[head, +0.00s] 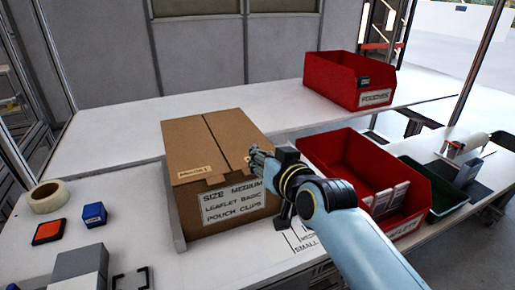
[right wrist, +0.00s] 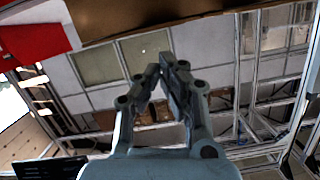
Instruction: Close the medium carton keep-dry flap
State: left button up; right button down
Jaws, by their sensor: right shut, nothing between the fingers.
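In the right wrist view the shut fingers (right wrist: 165,75) show below a brown cardboard surface (right wrist: 150,17). My left gripper is not in view.
A red bin (head: 330,150) with white packs stands right of the carton, partly behind my right arm. A green tray (head: 445,195) is beyond it. Another red bin (head: 335,80) stands at the back. A tape roll (head: 48,196) and blue block (head: 94,214) lie left.

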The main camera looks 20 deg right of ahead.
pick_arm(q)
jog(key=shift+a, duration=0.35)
pick_arm(e)
jog(key=shift+a+f+n+h, duration=0.15)
jog(key=shift+a+f, duration=0.05)
jog(key=shift+f, duration=0.25)
jog(key=shift+a+f+n+h, duration=0.15)
jog(key=shift+a+f, duration=0.05)
jog(key=shift+f, duration=0.2)
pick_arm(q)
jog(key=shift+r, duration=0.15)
pick_arm(e)
jog(key=shift+r, duration=0.1)
